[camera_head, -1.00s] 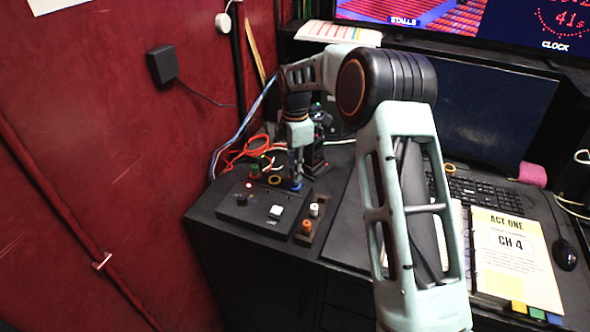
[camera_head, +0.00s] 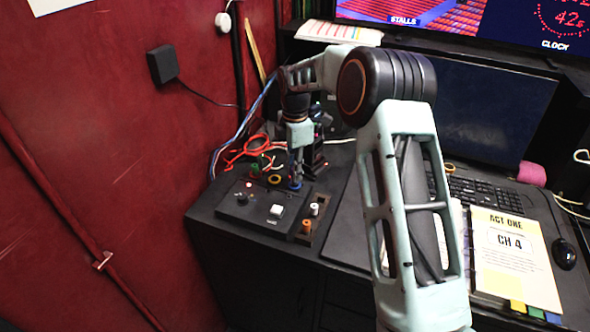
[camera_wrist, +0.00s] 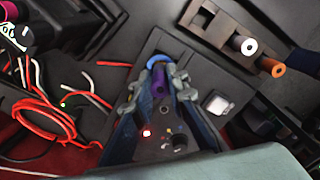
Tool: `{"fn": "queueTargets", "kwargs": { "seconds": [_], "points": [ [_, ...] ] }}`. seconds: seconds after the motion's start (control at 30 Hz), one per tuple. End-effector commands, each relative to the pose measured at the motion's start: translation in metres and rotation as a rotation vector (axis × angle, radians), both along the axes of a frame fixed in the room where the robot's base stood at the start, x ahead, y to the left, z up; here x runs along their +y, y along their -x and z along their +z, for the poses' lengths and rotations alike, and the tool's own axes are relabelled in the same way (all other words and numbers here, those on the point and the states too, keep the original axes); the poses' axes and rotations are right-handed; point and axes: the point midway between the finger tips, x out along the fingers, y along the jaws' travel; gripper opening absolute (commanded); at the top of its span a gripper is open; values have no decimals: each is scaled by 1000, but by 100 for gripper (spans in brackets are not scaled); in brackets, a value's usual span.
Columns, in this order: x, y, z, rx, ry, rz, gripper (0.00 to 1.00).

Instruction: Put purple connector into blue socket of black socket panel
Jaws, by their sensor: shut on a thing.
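The black socket panel (camera_head: 226,209) lies on the desk's left end; it also shows in the wrist view (camera_wrist: 150,45). My gripper (camera_head: 297,174) points down over its far right part. In the wrist view my gripper (camera_wrist: 158,84) is shut on the purple connector (camera_wrist: 160,84), which stands between the fingers. The blue socket (camera_wrist: 157,61) shows as a blue rim right behind the connector; it also shows in the head view (camera_head: 295,185), under the fingertips. The connector is over or in the blue socket; its lower end is hidden, so I cannot tell how deep it sits.
A rack (camera_head: 322,199) right of the panel holds a white connector (camera_head: 314,209) and an orange connector (camera_head: 306,226). A white button (camera_head: 276,210) and black knob (camera_head: 241,199) rise from the panel. Red cables (camera_head: 257,146) lie behind it. The red wall is left.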

Motion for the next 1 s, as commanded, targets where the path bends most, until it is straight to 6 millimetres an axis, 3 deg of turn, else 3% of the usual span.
{"fn": "queueTargets", "kwargs": {
  "seconds": [1.0],
  "points": [
    [0, 0, -12, -1, 0, 0, 0]
  ]
}}
